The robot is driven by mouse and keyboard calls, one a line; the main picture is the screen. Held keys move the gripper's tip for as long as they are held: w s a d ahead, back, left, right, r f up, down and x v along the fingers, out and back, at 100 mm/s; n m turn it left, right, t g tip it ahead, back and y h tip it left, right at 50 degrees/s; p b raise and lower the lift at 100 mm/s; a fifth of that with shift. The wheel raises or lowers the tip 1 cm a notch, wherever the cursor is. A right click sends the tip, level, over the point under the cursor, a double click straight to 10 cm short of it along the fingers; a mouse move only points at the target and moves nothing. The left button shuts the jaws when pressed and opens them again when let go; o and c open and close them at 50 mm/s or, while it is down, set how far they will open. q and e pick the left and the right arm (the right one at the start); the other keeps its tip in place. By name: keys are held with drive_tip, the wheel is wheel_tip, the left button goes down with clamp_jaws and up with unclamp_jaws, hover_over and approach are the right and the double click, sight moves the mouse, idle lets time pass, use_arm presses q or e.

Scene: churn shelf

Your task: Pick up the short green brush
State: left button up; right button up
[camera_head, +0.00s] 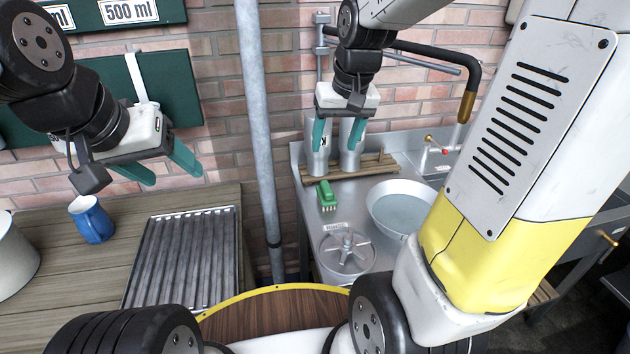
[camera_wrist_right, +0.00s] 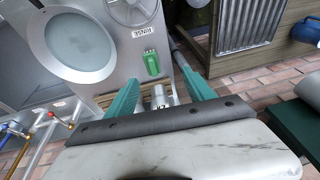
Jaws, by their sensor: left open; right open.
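The short green brush (camera_head: 327,196) lies on the metal sink counter, with its pale bristles toward the front. It also shows in the right wrist view (camera_wrist_right: 151,62), beyond my fingertips. My right gripper (camera_head: 338,134) is open and empty above and behind the brush, in front of the metal cylinders. In the right wrist view its two teal fingers (camera_wrist_right: 160,90) are spread apart, with the brush apart from them. My left gripper (camera_head: 172,172) is open and empty at the left, above the wooden table and far from the brush.
Metal cylinders (camera_head: 350,160) stand on a wooden rack (camera_head: 375,165) behind the brush. A round basin (camera_head: 400,210) is at its right and a spoked metal wheel (camera_head: 346,252) in front. A vertical pipe (camera_head: 258,130) separates the counter from the table with a blue mug (camera_head: 93,222).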

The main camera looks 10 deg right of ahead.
drive_tip(key=w+f+g, duration=0.2)
drive_tip(key=w+f, duration=0.5)
drive_tip(key=f, duration=0.1)
drive_tip(key=g+h, duration=0.1)
hover_over(327, 187)
wheel_tip(327, 187, down, 8)
drive_tip(key=shift+s+a+r, duration=0.15)
drive_tip(key=shift+r, duration=0.05)
drive_tip(key=f, duration=0.8)
drive_tip(key=shift+w, duration=0.2)
clamp_jaws()
